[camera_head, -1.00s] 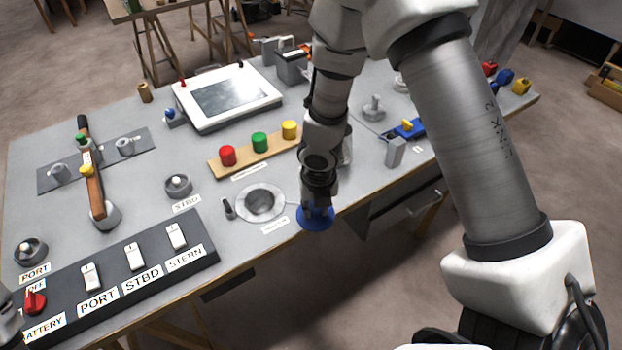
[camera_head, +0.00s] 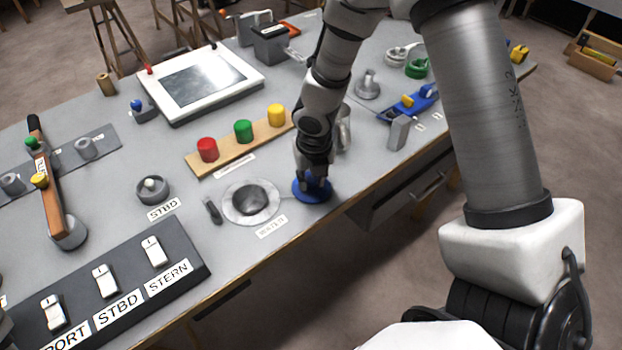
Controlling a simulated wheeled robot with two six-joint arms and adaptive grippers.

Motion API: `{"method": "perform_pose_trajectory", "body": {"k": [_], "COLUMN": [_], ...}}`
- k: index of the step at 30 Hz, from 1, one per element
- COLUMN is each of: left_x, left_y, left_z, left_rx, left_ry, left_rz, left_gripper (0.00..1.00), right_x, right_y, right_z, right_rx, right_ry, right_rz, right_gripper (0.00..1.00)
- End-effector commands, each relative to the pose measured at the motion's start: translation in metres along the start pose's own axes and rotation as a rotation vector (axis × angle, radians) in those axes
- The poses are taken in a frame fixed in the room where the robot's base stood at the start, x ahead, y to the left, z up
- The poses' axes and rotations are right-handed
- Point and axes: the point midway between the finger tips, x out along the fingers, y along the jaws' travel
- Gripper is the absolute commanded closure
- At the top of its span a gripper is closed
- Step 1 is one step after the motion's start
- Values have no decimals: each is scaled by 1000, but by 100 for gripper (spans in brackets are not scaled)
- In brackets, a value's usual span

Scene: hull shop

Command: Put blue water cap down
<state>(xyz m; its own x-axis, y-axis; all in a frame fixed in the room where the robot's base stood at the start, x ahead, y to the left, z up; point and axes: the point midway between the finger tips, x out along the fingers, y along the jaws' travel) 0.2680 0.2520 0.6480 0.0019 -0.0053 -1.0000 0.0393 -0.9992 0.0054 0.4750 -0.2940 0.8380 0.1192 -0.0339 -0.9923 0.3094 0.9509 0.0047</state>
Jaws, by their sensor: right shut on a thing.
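The blue water cap (camera_head: 311,191) is a round blue disc just right of the round metal deck fitting labelled WATER (camera_head: 251,203). My right gripper (camera_head: 312,178) is shut on the cap from above and hides part of its top. The cap is at or close to the grey bench top; I cannot tell whether it touches. The fitting's dark opening is uncovered. My left gripper is not in view.
A wooden strip with red (camera_head: 207,149), green and yellow caps lies behind the fitting. A switch panel (camera_head: 110,290) is at front left. The bench's front edge (camera_head: 330,215) is close to the cap.

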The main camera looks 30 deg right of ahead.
Motion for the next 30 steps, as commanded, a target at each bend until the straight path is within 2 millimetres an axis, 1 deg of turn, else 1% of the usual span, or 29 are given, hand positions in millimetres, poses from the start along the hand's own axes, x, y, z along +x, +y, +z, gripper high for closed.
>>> {"method": "perform_pose_trajectory", "body": {"k": [1, 2, 3, 4, 12, 15, 17, 20, 24, 27, 30], "left_x": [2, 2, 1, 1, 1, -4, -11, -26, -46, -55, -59], "left_y": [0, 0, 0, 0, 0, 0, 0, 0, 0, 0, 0], "left_z": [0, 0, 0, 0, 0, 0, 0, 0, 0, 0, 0], "left_rx": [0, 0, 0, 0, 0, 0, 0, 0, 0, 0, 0], "left_ry": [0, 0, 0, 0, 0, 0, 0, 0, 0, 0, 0], "left_rz": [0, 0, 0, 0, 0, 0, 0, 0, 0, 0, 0], "left_gripper": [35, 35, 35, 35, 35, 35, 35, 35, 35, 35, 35], "right_x": [3, 2, 2, 2, 2, -6, -16, -40, -79, -101, -115], "right_y": [0, 0, 0, 0, 0, 0, 0, 0, 0, 0, 0], "right_z": [-1, 0, 0, 0, 0, 1, 1, 2, 2, 1, 1], "right_rx": [0, 0, 0, 0, 0, -1, -1, 0, 0, 0, 0], "right_ry": [1, 0, 0, 0, 0, -1, -1, -3, -3, -3, -2], "right_rz": [0, 0, 0, 0, 0, 0, 0, 1, 1, 1, 0], "right_gripper": [100, 66, 52, 48, 48, 48, 48, 48, 48, 48, 48]}}
